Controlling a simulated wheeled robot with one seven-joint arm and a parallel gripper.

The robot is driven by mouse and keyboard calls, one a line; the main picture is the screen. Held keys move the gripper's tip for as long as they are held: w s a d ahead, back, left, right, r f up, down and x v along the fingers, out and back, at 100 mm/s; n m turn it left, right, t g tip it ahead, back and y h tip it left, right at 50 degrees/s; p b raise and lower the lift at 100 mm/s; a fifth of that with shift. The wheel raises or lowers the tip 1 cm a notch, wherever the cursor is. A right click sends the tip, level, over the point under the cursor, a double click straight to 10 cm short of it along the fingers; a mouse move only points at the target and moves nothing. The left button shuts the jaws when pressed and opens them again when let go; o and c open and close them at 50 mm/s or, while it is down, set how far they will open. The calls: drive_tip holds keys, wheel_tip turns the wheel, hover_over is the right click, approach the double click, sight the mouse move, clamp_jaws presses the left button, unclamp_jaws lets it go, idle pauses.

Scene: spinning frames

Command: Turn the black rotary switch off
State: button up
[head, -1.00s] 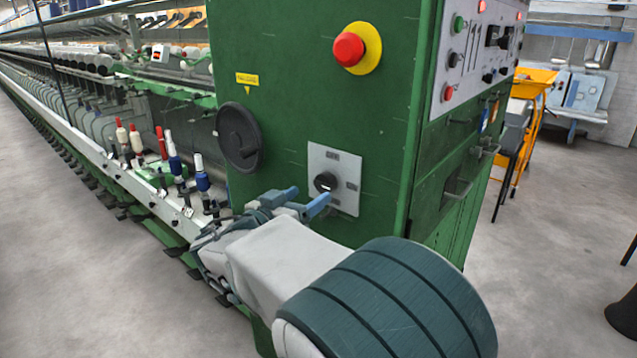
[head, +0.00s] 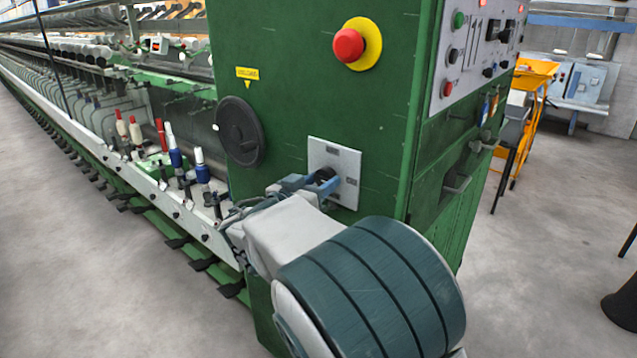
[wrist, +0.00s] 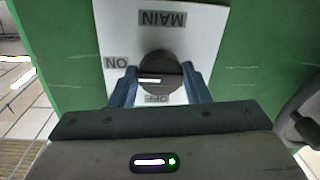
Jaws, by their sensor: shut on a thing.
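The black rotary switch (head: 325,175) sits on a light grey plate (head: 345,160) on the green machine panel. In the wrist view the black knob (wrist: 160,72) shows between my blue fingers, with a white mark on it pointing toward the ON label (wrist: 117,62). The plate there reads MAIN (wrist: 163,19), and an OFF label (wrist: 158,98) is partly covered; the lettering is upside down in this view. My gripper (head: 322,184) is shut on the knob, one finger on each side; it also shows in the wrist view (wrist: 160,84).
A red button on a yellow disc (head: 349,45) is above the plate. A black handwheel (head: 240,132) is to its left. Bobbins (head: 174,153) stand further left. A side panel with several buttons (head: 482,45) is to the right. The floor at right is mostly clear.

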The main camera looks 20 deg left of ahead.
drive_tip(key=shift+f+n+b, duration=0.2)
drive_tip(key=shift+n+b, duration=0.1)
drive_tip(key=shift+b, duration=0.95)
drive_tip(key=shift+f+b, duration=0.1)
drive_tip(key=shift+b, duration=0.5)
drive_tip(key=n+b, duration=0.2)
drive_tip(key=b, duration=0.1)
drive_tip(key=n+b, duration=0.1)
drive_tip(key=b, duration=0.2)
drive_tip(key=shift+r+n, duration=0.2)
drive_tip(key=shift+n, duration=0.2)
drive_tip(key=n, duration=0.2)
drive_tip(key=shift+r+n, duration=0.2)
drive_tip(key=shift+n, duration=0.1)
drive_tip(key=n, duration=0.5)
drive_tip(key=shift+r+g, duration=0.15)
drive_tip(key=shift+g, duration=0.25)
drive_tip(key=n+p, duration=0.1)
drive_tip(key=n, duration=0.2)
drive_tip(key=shift+a+h+p, duration=0.1)
drive_tip(key=shift+h+p, duration=0.2)
drive_tip(key=shift+p, duration=0.1)
drive_tip(key=shift+n+p, duration=0.5)
drive_tip(key=shift+n, duration=0.6)
